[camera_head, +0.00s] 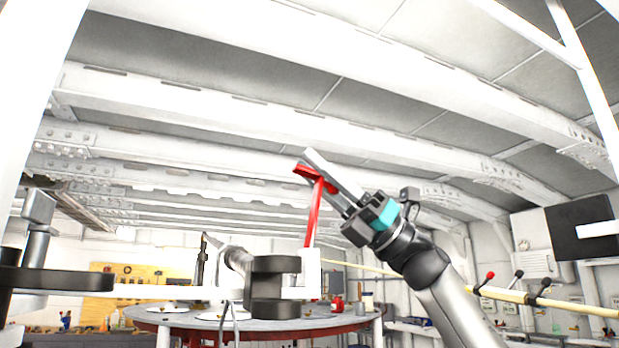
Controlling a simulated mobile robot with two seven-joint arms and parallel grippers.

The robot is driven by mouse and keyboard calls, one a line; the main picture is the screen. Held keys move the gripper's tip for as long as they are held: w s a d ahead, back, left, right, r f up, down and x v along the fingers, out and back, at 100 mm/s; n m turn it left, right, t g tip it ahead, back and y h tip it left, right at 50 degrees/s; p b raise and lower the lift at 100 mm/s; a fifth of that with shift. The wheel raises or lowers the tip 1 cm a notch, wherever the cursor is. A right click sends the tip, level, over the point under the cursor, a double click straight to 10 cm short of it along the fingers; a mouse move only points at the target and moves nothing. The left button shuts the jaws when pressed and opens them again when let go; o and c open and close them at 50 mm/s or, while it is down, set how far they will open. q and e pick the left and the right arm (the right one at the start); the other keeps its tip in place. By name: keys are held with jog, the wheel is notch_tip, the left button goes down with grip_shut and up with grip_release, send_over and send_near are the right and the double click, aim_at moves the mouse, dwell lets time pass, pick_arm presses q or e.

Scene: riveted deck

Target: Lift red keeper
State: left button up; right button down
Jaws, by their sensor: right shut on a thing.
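The red keeper (313,215) is a slim red bar with a short red crosspiece at its top. It stands nearly upright, leaning slightly right, and its lower end meets a white upright block (310,270). My right gripper (319,172) reaches in from the lower right, its long grey fingers pointing up and left. It is shut on the top of the red keeper, and the fingers hide part of the crosspiece. I cannot tell whether the keeper's lower end is free of the block. I cannot make out my left gripper.
A dark clamp-like part (272,286) sits left of the white block. A round table (235,325) with a red rim stands behind. White beams cross overhead; open air surrounds the raised gripper.

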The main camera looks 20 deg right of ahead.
jog(key=shift+w+d, duration=0.1)
jog(key=shift+w, duration=0.05)
jog(key=c, duration=0.7)
grip_release()
jog(key=b+v, duration=0.3)
jog(key=v, duration=1.2)
jog(key=shift+d+f, duration=0.1)
